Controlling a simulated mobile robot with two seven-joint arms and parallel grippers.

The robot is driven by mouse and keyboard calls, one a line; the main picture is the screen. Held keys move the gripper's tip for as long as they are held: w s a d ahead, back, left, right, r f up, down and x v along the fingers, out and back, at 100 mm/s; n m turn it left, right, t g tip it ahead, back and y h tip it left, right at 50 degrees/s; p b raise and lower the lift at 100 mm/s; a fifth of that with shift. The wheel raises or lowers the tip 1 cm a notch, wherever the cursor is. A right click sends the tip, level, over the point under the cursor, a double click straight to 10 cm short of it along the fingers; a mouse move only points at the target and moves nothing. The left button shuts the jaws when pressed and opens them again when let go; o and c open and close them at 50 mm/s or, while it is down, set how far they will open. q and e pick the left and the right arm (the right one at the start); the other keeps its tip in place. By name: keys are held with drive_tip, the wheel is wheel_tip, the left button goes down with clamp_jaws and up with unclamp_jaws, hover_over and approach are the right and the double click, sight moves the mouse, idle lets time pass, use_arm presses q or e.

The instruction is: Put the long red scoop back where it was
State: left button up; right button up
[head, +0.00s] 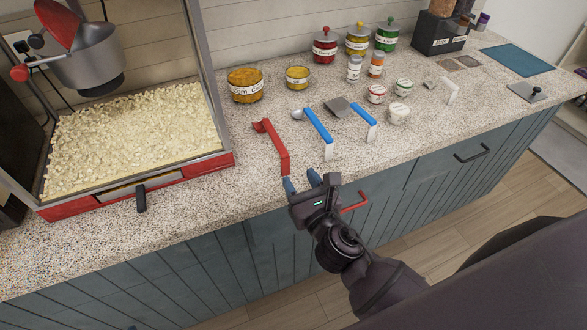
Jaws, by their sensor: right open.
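A long red scoop (275,145) lies on the speckled counter, right of the popcorn machine. Its head points to the back and its handle end points to the counter's front edge. My right gripper (302,184) is open and empty, at the counter's front edge. In the picture its fingertips are just below the end of the red handle; I cannot tell whether they touch it. My left gripper is not in view.
The popcorn machine (231,160), full of popcorn, stands at the left. A blue-handled ladle (318,125) and a blue-handled scoop (363,115) lie to the right. Jars, including a corn jar (245,88), stand behind. A red handle (354,203) sits on the cabinet front.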

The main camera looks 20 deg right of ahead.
drive_tip(key=shift+s, duration=0.45)
drive_tip(key=s+d+f+m+g, duration=0.3)
drive_tip(key=s+d+f+m, duration=0.2)
drive_tip(key=m, duration=1.2)
drive_tip(key=s+d+f+m+g+h, duration=0.1)
drive_tip(key=s+d+f+m+g, duration=0.2)
drive_tip(key=f+m, duration=0.8)
drive_tip(key=s+d+m, duration=0.2)
drive_tip(key=s+m, duration=0.2)
drive_tip(key=m, duration=0.3)
drive_tip(key=shift+s+d+m, duration=0.25)
drive_tip(key=shift+s+m, duration=0.05)
drive_tip(key=shift+s, duration=0.1)
